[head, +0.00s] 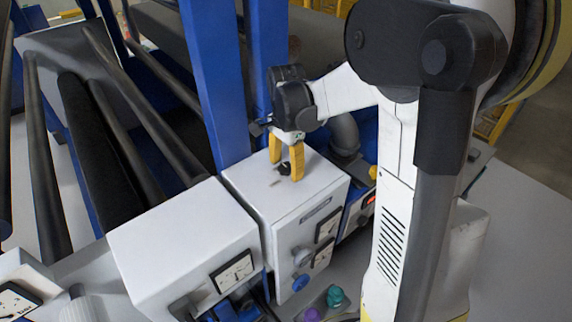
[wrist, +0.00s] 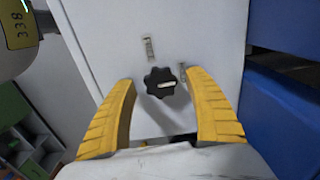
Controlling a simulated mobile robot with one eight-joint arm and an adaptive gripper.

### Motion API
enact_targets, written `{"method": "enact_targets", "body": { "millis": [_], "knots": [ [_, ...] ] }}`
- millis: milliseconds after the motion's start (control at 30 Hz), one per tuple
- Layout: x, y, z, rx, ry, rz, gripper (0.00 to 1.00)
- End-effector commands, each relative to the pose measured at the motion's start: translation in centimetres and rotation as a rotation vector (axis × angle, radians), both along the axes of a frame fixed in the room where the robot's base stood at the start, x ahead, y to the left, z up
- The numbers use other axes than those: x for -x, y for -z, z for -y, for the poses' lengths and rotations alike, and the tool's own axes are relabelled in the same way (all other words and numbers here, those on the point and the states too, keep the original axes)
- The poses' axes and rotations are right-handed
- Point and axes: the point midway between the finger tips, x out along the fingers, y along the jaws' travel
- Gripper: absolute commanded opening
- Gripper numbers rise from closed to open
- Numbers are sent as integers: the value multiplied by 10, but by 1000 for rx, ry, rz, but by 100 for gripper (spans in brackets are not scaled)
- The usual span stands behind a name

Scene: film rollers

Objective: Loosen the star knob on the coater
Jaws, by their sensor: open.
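The star knob (wrist: 160,83) is black and lobed, with a pale bar across its face. It sits on the white top panel of a coater box (head: 310,187). In the head view the knob (head: 284,168) shows small and dark between the fingers. My gripper (head: 286,170) points down over it with its two yellow fingers apart. In the wrist view the fingers of my gripper (wrist: 163,90) stand to the left and right of the knob, with a gap on each side. Nothing is held. I cannot tell the exact height of the fingertips over the panel.
A second white box with a gauge (head: 233,271) stands at the left front. Blue uprights (head: 215,80) rise close behind the knob. Dark rollers (head: 110,140) lie to the left. A blue knob (head: 300,283) and a teal knob (head: 335,296) are low in front.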

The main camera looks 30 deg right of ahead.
Motion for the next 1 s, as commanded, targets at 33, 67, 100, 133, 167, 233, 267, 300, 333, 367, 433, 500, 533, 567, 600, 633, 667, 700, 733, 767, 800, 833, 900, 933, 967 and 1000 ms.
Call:
{"method": "enact_targets", "body": {
  "millis": [33,67,100,133,167,233,267,300,333,367,433,500,533,567,600,633,667,700,733,767,800,833,900,933,967,1000],
  "knots": [
    [0,0,0,0,0,0,62],
    [0,0,0,0,0,0,62],
    [0,0,0,0,0,0,62],
    [0,0,0,0,0,0,62],
    [0,0,0,0,0,0,62],
    [0,0,0,0,0,0,51],
    [0,0,0,0,0,0,42],
    [0,0,0,0,0,0,30],
    [0,0,0,0,0,0,21],
    [0,0,0,0,0,0,11],
    [0,0,0,0,0,0,9],
    [0,0,0,0,-1,0,9],
    [0,0,0,0,-2,0,9],
    [0,0,0,0,-4,0,9],
    [0,0,0,0,-9,0,9],
    [0,0,0,0,-14,0,9],
    [0,0,0,0,-20,0,9],
    [0,1,0,0,-29,0,9],
    [0,1,0,0,-38,0,9],
    [0,1,0,0,-50,0,9],
    [0,1,0,0,-67,0,9],
    [0,1,0,0,-83,0,9],
    [0,2,0,0,-125,0,9],
    [0,2,0,0,-146,0,9],
    [0,2,0,0,-167,0,9],
    [0,3,0,0,-199,0,9]
  ]
}}
